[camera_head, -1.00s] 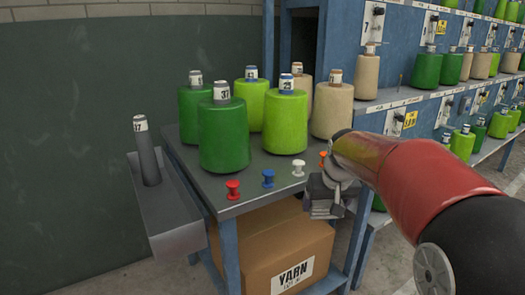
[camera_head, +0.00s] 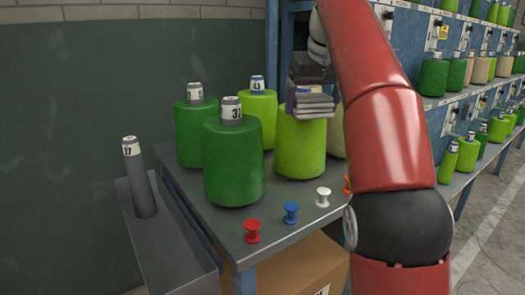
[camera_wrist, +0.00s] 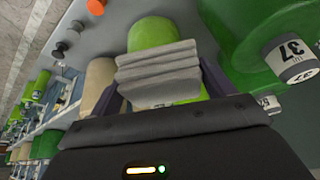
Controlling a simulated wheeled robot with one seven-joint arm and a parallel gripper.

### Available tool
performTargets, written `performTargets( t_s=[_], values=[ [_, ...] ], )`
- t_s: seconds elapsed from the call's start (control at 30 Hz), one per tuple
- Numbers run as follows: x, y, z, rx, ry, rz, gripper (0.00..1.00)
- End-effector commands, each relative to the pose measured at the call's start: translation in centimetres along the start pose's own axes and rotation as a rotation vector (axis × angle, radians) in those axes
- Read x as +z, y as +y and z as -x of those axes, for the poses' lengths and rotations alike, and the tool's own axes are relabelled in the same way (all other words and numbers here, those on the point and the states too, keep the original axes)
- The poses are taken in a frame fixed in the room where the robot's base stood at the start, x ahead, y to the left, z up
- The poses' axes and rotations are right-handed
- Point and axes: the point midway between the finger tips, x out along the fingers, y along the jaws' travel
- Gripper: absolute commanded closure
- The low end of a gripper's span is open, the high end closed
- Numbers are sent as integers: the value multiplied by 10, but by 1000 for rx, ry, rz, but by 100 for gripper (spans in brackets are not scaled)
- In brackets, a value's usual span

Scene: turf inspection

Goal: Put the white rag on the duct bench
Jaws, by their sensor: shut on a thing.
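The white rag (camera_head: 310,105) looks pale grey, folded in layers. My gripper (camera_head: 309,88) is shut on it and holds it up in front of the right light green yarn cone. In the wrist view the rag (camera_wrist: 160,72) sits between both fingers. A long grey metal box (camera_head: 172,240), which may be the duct bench, runs along the left side of the yarn table, with a grey tube marked 17 (camera_head: 140,180) standing on it. My gripper is to the right of this box and well above it.
The yarn table (camera_head: 215,222) carries dark green cones (camera_head: 234,165) and light green cones (camera_head: 301,150). Red (camera_head: 252,231), blue (camera_head: 291,212) and white (camera_head: 323,197) knobs line its front. A cardboard box (camera_head: 300,268) is below. Blue shelving (camera_head: 462,105) stands right.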

Motion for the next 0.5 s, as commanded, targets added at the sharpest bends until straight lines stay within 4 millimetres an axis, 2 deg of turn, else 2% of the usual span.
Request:
performTargets(
  t_s=[0.17,0.37,0.5],
  values=[
    [2,-2,5,0,-1,7,40],
    [10,-3,-15,-2,-2,8,40],
    [19,-2,-36,-1,-3,9,40]
  ],
)
